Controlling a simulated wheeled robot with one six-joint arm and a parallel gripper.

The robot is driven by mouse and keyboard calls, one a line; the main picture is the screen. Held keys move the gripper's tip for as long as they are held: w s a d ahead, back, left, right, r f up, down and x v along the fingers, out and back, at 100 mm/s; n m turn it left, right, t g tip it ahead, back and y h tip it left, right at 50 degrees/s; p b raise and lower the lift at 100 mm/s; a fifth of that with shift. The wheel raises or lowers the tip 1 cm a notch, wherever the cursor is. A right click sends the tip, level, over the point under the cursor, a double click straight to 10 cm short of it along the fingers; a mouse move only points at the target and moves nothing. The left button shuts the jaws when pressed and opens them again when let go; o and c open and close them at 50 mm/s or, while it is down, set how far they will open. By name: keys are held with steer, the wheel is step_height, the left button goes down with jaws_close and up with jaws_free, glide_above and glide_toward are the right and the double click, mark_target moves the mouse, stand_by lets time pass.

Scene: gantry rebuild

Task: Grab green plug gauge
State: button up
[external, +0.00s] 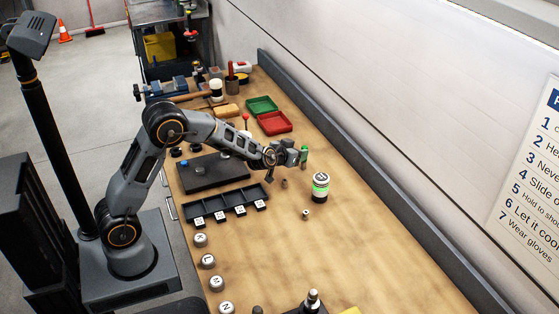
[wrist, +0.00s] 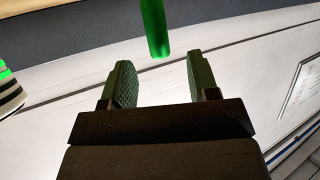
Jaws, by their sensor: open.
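The green plug gauge (wrist: 155,28) shows in the wrist view as a bright green cylinder, cut off by the top edge. It lies beyond the fingertips, roughly in line with the gap between them, and is not gripped. In the external view the green gauge (external: 304,152) appears small, right beside the end of my arm. My gripper (wrist: 160,72) is open, its two textured dark green fingers apart with nothing between them. In the external view my gripper (external: 291,155) is over the right part of the bench, and its fingers are hard to make out.
A dark canister with a green band (external: 320,188) stands close by, also at the wrist view's left edge (wrist: 9,92). Small metal parts (external: 305,214) are near it. Red (external: 274,123) and green trays (external: 262,105) lie farther back.

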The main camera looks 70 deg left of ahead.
steer(key=shift+r+p+x, duration=0.15)
steer(key=shift+p+x, duration=0.25)
steer(key=shift+x, duration=1.25)
steer(key=shift+r+p+x, duration=0.1)
steer(key=shift+p+x, duration=0.3)
steer(key=shift+x, duration=1.3)
steer(key=shift+w, duration=0.1)
jaws_close()
